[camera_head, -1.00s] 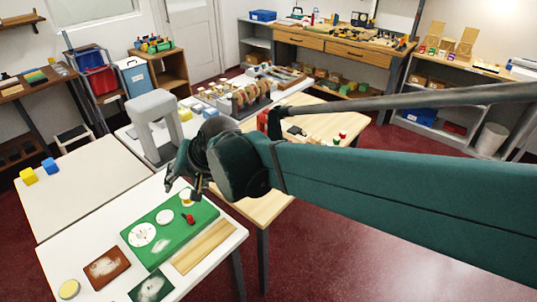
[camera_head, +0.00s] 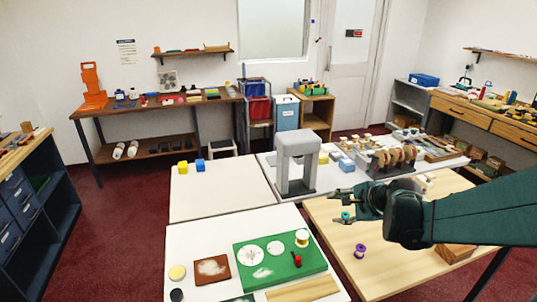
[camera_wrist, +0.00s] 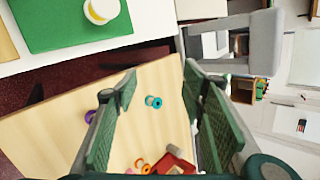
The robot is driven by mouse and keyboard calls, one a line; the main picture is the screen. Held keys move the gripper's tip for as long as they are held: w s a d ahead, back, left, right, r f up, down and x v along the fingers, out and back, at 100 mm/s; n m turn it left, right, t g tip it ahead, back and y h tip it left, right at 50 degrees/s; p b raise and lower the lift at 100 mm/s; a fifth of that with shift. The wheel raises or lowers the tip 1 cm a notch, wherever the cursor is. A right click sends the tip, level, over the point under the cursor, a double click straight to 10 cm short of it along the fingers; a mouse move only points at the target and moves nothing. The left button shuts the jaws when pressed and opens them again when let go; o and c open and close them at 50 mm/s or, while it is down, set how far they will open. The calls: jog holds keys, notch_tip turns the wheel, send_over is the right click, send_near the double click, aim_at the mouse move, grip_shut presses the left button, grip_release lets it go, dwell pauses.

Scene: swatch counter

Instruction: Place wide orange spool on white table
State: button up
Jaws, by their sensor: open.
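Small orange pieces (camera_wrist: 142,165), at least one spool-like, lie on the wooden table (camera_head: 385,270), low in the wrist view; the gripper's edge partly cuts them off, so I cannot tell their width. My gripper (camera_head: 338,205) is open and empty above this table; its fingers (camera_wrist: 160,70) stand well apart in the wrist view. A teal spool (camera_wrist: 153,101) lies on the wood between the finger lines. A purple spool (camera_head: 360,250) stands nearby. The white table (camera_head: 185,243) is at front left. A wide white spool with a yellowish band (camera_head: 302,237) stands on its green board (camera_head: 312,262).
A grey arch-shaped stand (camera_head: 297,160) rises behind the wooden table's left corner. A red piece (camera_wrist: 178,160) lies near the orange pieces. A rack of tan rings (camera_head: 395,158) stands behind my arm.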

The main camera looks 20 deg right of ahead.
jog(key=s+d+f+m+t, duration=0.1)
jog(key=d+f+m, duration=0.4)
jog(key=d, duration=0.6)
jog(key=s+d+f+m+t+h+b, duration=0.1)
jog(key=d+f+m, duration=0.4)
jog(key=d, duration=0.6)
jog(key=s+d+f+m+t+h, duration=0.1)
jog(key=s+d+f+m, duration=0.3)
jog(key=d, duration=0.7)
jog(key=shift+f+m+t, duration=0.2)
jog(key=shift+m+t, duration=0.2)
jog(key=shift+m, duration=0.3)
jog(key=shift+f+m+t, duration=0.2)
jog(key=shift+m+t, duration=0.2)
jog(key=shift+m, duration=0.3)
jog(key=shift+w, duration=0.1)
jog(key=shift+b+x, duration=0.45)
jog(key=shift+x, duration=0.85)
jog(key=shift+w, duration=0.1)
jog(key=shift+b+x, duration=0.75)
jog(key=shift+x, duration=1.7)
